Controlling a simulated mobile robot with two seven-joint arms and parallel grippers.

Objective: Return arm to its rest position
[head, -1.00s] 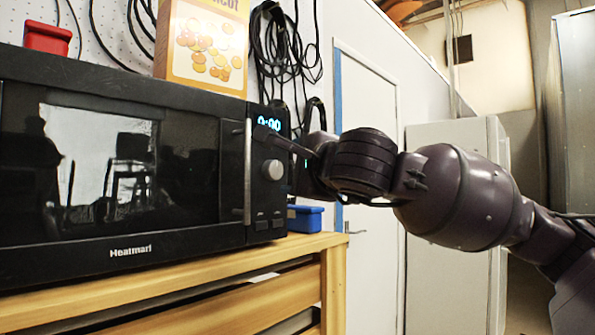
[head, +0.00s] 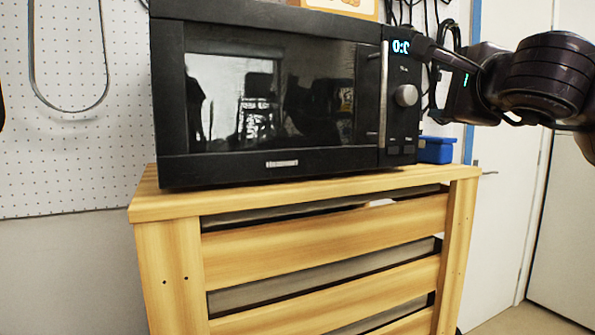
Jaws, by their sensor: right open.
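My right arm comes in from the right edge. Its gripper (head: 428,58) is open and empty, in front of the upper right corner of the black microwave (head: 168,110), by the lit display. One finger points left toward the control panel; the other is largely hidden. I cannot tell whether the finger touches the panel, but nothing is held. The microwave door (head: 270,160) looks shut, with its upright metal handle (head: 383,95) left of the gripper. My left gripper is not in view.
The microwave stands on a slatted wooden stand (head: 320,235). A blue box (head: 436,150) sits at its right, below my gripper. A box (head: 345,8) shows on top of the microwave. Cables hang behind. A white door (head: 508,190) stands at the right, with open floor before it.

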